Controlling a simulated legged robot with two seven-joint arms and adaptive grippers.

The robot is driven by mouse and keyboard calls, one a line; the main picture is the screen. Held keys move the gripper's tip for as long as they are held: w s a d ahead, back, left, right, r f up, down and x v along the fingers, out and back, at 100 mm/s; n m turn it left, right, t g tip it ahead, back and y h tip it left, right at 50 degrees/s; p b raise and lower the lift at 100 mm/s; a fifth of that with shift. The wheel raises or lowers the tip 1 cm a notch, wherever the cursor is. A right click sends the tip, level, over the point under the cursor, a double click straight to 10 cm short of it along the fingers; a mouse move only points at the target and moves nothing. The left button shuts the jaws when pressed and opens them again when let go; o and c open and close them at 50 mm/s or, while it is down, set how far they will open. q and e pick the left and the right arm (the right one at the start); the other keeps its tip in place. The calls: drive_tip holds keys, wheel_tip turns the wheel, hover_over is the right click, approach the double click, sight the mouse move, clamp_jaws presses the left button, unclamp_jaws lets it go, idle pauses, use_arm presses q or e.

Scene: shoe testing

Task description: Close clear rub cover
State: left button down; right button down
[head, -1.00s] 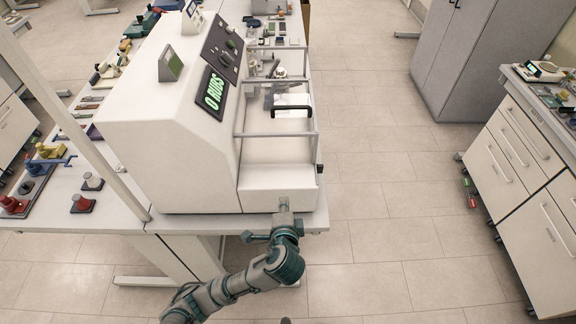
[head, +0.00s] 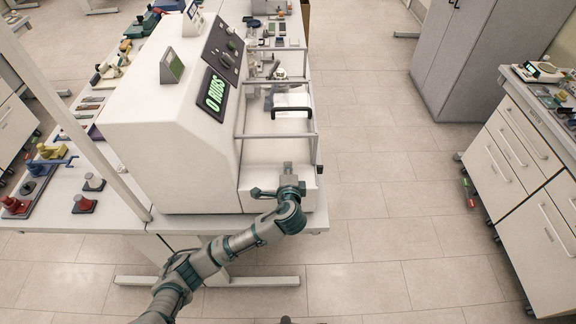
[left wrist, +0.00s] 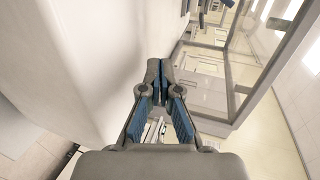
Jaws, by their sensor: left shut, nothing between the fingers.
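The white rub tester (head: 165,125) stands on the bench, its display reading "0 RUBS". The cover frame also shows in the left wrist view (left wrist: 228,47) at upper right. My left gripper (head: 288,170) is in front of the machine's lower right part, nearer to me than the cover and apart from the handle. In the left wrist view its fingers (left wrist: 158,66) are shut and empty, beside the white housing.
The bench (head: 110,222) holds coloured fixtures and small weights (head: 84,203) at left. Open floor (head: 370,215) lies to the right of the machine. A grey cabinet (head: 465,55) and a drawer unit (head: 515,180) stand farther right.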

use_arm(q)
drive_tip(key=shift+w, duration=0.35)
